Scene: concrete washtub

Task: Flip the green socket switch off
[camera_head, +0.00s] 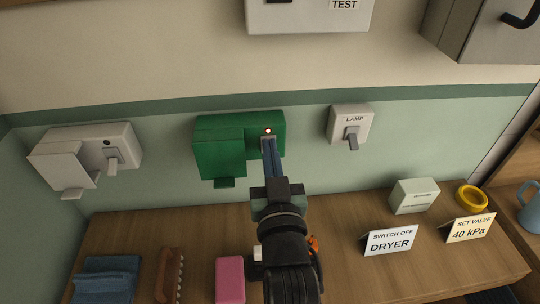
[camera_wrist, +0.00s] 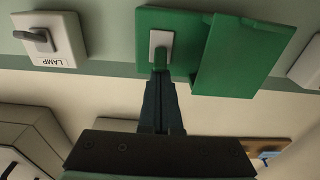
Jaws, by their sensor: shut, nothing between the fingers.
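The green socket (camera_head: 223,143) is mounted on the wall in the middle of the head view, with a red light lit above its switch. It also shows in the wrist view (camera_wrist: 233,55), where its grey switch plate (camera_wrist: 161,38) is visible. My gripper (camera_head: 268,144) is shut, with nothing between its fingers. Its tips are right at the socket's switch, which they largely cover in the head view. The lever's exact position is hard to tell.
A white socket (camera_head: 88,155) is on the wall at left, and a lamp switch (camera_head: 351,126) at right. Below is a wooden counter (camera_head: 205,220) with a pink block (camera_head: 230,279), a brush (camera_head: 169,275), a blue cloth (camera_head: 106,279) and a "SWITCH OFF DRYER" card (camera_head: 390,240).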

